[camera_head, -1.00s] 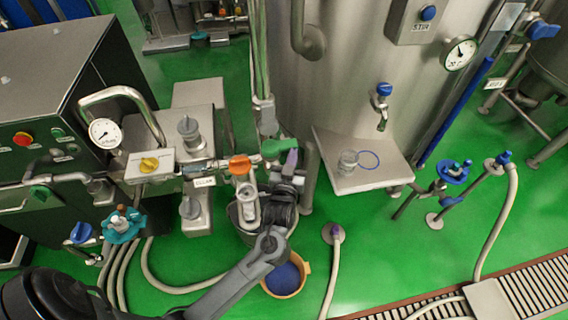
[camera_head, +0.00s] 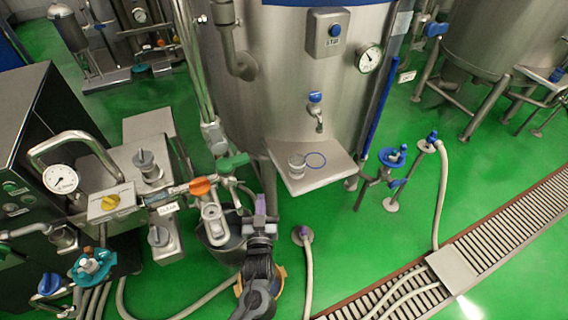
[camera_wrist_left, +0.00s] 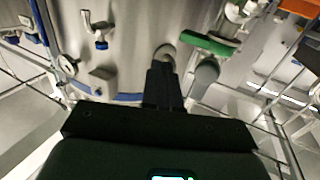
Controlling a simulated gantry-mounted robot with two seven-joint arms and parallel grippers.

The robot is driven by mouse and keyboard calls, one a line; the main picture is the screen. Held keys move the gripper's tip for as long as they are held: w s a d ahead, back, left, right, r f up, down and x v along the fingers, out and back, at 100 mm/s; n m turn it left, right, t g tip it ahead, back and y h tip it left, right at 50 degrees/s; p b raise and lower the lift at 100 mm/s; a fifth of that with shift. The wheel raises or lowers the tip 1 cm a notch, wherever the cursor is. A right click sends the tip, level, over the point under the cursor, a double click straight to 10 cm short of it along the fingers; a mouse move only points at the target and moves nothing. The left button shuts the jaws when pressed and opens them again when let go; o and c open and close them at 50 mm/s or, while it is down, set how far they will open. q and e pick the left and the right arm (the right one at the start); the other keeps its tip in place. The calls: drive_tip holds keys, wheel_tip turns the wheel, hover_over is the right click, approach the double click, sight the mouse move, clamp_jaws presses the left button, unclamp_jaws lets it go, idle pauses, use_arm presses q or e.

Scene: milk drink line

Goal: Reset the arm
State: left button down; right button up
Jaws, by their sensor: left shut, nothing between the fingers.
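My left gripper (camera_head: 260,212) is shut and empty, held upright in front of the tank, just right of the grey bucket (camera_head: 228,246). A purple patch shows at its tip; I cannot tell whether it belongs to the gripper. My dark wrist hides part of an orange-rimmed tub below it. In the left wrist view the closed fingers (camera_wrist_left: 164,82) point at the tank wall, with a green handle (camera_wrist_left: 208,44) to their right. My right gripper is not in view.
The steel tank (camera_head: 290,90) stands behind, with a shelf (camera_head: 318,176) holding a small glass (camera_head: 297,166). An orange valve handle (camera_head: 202,187) and a green one (camera_head: 232,160) are left of the gripper. Green floor to the right is mostly open, with a drain grate (camera_head: 500,235).

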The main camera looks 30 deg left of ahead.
use_arm(q)
drive_tip(key=s+a+f+m+g+h, duration=0.1)
drive_tip(key=s+a+f+m+h, duration=0.2)
drive_tip(key=s, duration=0.5)
drive_tip(key=s+d+f+m+g+h, duration=0.1)
drive_tip(key=s+d+m+g+h, duration=0.15)
drive_tip(key=s+d+g, duration=0.4)
drive_tip(key=s+d+m+g+h, duration=0.1)
drive_tip(key=s+m+g+h, duration=0.2)
drive_tip(key=s, duration=0.7)
wheel_tip(320, 180, up, 30)
drive_tip(key=g+p, duration=0.1)
drive_tip(key=p, duration=2.9)
drive_tip(key=shift+s+n+g+p, duration=0.35)
drive_tip(key=shift+s+n, duration=0.05)
drive_tip(key=shift+n, duration=0.05)
